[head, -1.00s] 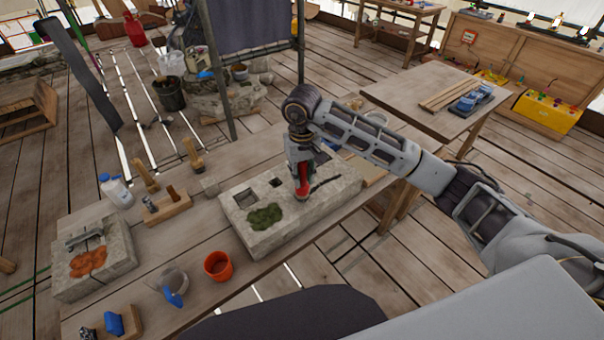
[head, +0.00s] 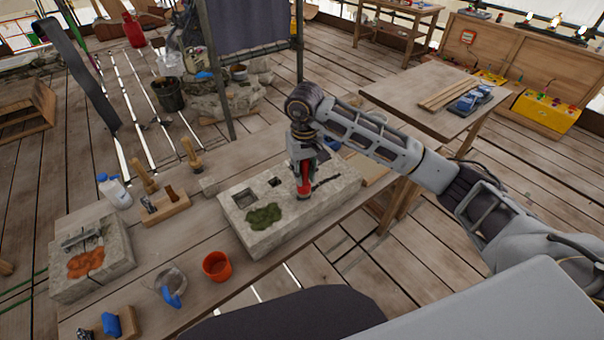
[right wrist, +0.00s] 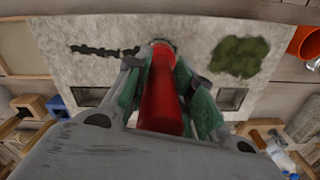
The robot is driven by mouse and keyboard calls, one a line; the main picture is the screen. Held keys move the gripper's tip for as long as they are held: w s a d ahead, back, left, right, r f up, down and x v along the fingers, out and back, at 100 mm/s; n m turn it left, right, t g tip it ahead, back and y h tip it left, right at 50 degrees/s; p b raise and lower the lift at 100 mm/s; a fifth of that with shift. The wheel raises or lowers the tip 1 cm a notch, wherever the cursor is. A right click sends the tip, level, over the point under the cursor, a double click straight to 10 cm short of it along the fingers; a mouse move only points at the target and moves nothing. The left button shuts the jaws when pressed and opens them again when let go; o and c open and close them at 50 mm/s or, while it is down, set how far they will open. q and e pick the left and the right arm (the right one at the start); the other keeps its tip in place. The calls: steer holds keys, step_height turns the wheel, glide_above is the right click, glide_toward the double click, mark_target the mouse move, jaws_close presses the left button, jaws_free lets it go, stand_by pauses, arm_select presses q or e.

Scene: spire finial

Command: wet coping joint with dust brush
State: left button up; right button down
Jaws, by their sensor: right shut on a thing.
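My right gripper (head: 304,182) is shut on a red cylindrical handle (right wrist: 162,100), apparently the dust brush. In the right wrist view the gripper's green-sided fingers (right wrist: 160,75) flank it. Its bristles cannot be made out. It points down at a pale stone block (head: 285,225), with its lower end at or just above the top face; contact cannot be told. A dark jagged line (head: 326,182), perhaps the coping joint, runs beside the tool and also shows in the right wrist view (right wrist: 105,50). A green mossy patch (head: 264,216) lies on the other side. My left gripper is out of view.
A second stone block (head: 95,275) with an orange patch sits at the bench's left. An orange cup (head: 217,266) and a clear jug with blue (head: 170,285) stand in front. A wooden tool holder (head: 165,207) and a white bottle (head: 116,192) are behind.

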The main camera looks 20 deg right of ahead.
steer(key=shift+w+d+f+b, duration=0.1)
steer(key=shift+w+d+b, duration=0.1)
steer(key=shift+d, duration=0.25)
steer(key=shift+w+d+b, duration=0.1)
steer(key=shift+d+b, duration=0.1)
steer(key=shift+d, duration=0.25)
steer(key=shift+d, duration=0.1)
steer(key=shift+w+d, duration=0.1)
steer(key=shift+d, duration=0.05)
steer(key=shift+w+d+b, duration=0.25)
steer(key=shift+d+b, duration=0.2)
steer(key=shift+d, duration=0.15)
steer(key=shift+w+d+b, duration=0.2)
steer(key=shift+d+b, duration=0.2)
steer(key=shift+d, duration=0.2)
steer(key=shift+w+d+b, duration=0.2)
steer(key=shift+d+b, duration=0.1)
steer(key=shift+d, duration=0.15)
steer(key=shift+w+d+b, duration=0.3)
steer(key=shift+d+b, duration=0.25)
steer(key=shift+d, duration=0.4)
steer(key=shift+d, duration=0.1)
stand_by(0.3)
